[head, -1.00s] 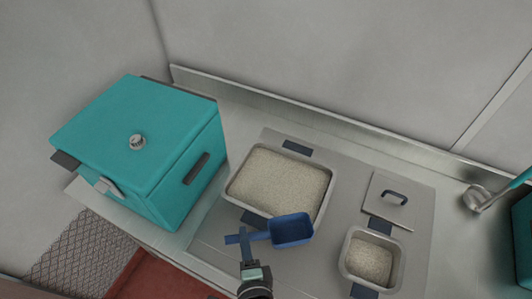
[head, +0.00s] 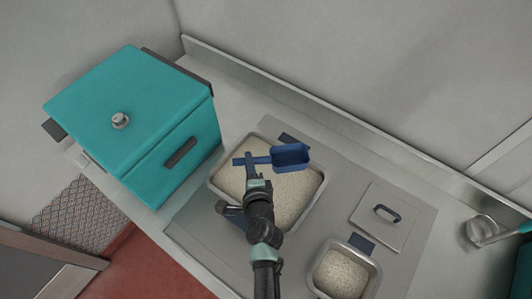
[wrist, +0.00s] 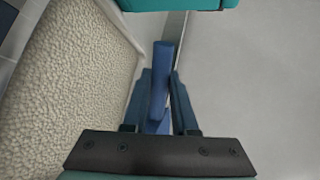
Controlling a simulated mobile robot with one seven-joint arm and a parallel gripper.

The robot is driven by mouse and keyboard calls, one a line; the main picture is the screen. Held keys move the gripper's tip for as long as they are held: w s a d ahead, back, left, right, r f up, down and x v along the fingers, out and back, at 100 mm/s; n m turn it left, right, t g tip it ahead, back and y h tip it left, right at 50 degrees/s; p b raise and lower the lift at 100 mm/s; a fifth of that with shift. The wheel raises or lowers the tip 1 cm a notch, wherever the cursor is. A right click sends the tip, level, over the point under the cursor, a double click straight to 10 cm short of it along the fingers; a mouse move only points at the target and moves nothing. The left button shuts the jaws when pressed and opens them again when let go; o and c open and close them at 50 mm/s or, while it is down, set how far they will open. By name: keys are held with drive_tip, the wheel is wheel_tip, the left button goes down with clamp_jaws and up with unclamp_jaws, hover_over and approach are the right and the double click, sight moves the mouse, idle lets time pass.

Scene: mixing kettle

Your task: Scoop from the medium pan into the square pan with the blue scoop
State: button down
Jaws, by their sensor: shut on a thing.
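The blue scoop (head: 291,157) is over the far part of the medium pan (head: 312,203), a larger rectangular pan full of pale grains. The scoop's bowl points right and its visible inside looks blue, with no grains seen. My gripper (head: 251,163) is shut on the scoop's handle; the wrist view shows the blue handle (wrist: 162,82) between the two fingers. I cannot tell whether the scoop touches the grains. The square pan (head: 376,277), smaller and also holding pale grains, is at the lower right. My arm hides part of the medium pan.
A teal box (head: 155,120) with a knob stands left of the medium pan. A flat grey lid (head: 395,228) with a dark handle lies beyond the square pan. A ladle (head: 482,230) lies at the far right. A wall rises behind the counter.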

drive_tip(key=shift+m+y, duration=0.5)
drive_tip(key=shift+m, duration=0.3)
drive_tip(key=f+b, duration=0.2)
drive_tip(key=b, duration=0.1)
drive_tip(key=f+b, duration=0.3)
drive_tip(key=d+f+b, duration=0.1)
drive_tip(key=f+b, duration=0.2)
drive_tip(key=b, duration=0.1)
drive_tip(key=shift+f, duration=0.1)
